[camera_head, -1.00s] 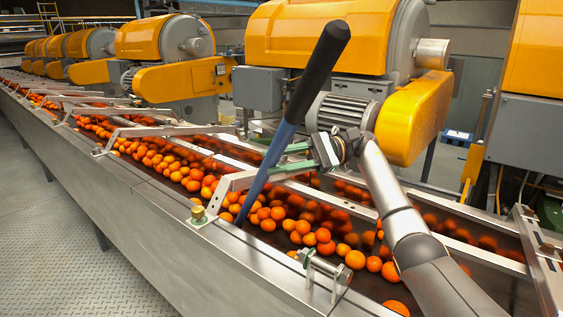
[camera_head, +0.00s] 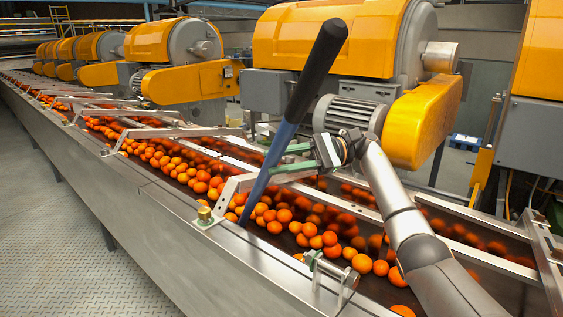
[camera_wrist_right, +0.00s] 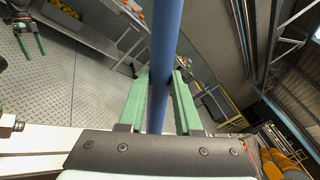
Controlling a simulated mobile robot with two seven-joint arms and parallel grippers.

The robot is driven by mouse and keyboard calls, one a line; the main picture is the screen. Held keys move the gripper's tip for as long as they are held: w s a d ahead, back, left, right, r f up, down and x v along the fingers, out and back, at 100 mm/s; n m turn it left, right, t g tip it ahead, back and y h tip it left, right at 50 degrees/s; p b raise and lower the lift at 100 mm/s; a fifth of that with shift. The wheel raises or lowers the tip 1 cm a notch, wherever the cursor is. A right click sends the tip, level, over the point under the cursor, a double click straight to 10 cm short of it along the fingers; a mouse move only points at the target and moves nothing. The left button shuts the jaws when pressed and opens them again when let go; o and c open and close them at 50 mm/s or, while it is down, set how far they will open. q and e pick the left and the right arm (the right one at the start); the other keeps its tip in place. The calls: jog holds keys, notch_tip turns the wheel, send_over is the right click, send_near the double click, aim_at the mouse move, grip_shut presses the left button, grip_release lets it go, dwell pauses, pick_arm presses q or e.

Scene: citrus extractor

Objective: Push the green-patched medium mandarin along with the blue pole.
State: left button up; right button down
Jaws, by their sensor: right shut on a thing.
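The blue pole (camera_head: 268,172) with a black grip (camera_head: 318,68) leans across the belt, its lower end among the fruit by the near side wall. My right gripper (camera_head: 276,160) is shut on the blue shaft; the right wrist view shows the pole (camera_wrist_right: 165,40) between its green fingers (camera_wrist_right: 163,80). Many orange mandarins (camera_head: 275,227) lie on the belt around the pole's lower end. I cannot tell which is the green-patched one. My left gripper (camera_wrist_right: 28,40) shows in the right wrist view, its two fingers apart and nothing between them.
The metal side wall (camera_head: 150,215) of the conveyor runs along the front. A bent metal bracket (camera_head: 225,190) stands close beside the pole, and a roller fitting (camera_head: 328,268) sits to its right. Yellow extractor machines (camera_head: 325,40) stand behind the belt. The floor at left is clear.

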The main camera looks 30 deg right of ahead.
jog(key=shift+w+r, duration=0.15)
jog(key=shift+w, duration=0.25)
jog(key=shift+w+d, duration=0.15)
jog(key=shift+w, duration=0.3)
jog(key=shift+d, duration=0.1)
dwell(0.4)
jog(key=shift+b, duration=0.4)
